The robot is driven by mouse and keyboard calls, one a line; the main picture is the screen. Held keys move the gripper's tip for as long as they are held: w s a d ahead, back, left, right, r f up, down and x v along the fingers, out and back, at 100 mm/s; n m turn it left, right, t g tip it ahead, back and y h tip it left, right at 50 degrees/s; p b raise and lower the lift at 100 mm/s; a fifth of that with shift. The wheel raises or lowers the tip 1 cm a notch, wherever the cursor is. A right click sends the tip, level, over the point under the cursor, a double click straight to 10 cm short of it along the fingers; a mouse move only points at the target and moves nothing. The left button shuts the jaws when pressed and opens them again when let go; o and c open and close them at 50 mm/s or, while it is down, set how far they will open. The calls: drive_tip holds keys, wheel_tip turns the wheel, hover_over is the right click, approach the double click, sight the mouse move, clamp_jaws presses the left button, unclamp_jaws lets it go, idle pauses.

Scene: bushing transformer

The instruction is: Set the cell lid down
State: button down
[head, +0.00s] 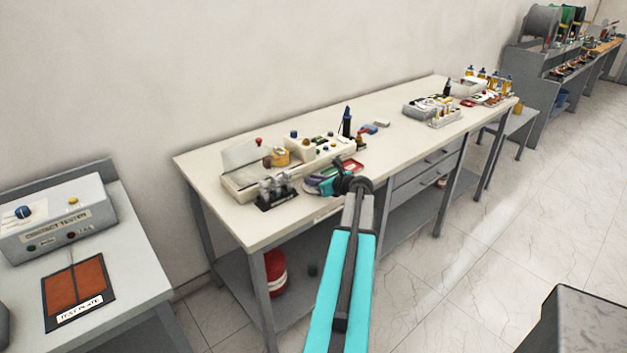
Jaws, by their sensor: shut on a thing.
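My gripper (318,185) is at the end of my teal and grey arm, over the front edge of the long workbench, just right of an open shallow box (238,188). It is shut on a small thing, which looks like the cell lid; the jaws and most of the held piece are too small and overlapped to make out. Teal and purple parts show around the wrist. I cannot tell whether the held piece touches the bench top. A pale panel (248,154) stands tilted up at the back of the open box.
The long bench (395,143) has clear top in its middle. A dark rack (277,191) stands at its front left, a control box (320,147) behind. A tester (52,217) and test plate (74,283) are on the left table. A red container (274,272) sits under the bench.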

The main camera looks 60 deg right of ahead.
drive_tip(key=shift+f, duration=0.2)
drive_tip(key=c, duration=1.7)
unclamp_jaws()
drive_tip(key=shift+r, duration=0.15)
drive_tip(key=b+v, duration=0.2)
drive_tip(key=v, duration=1)
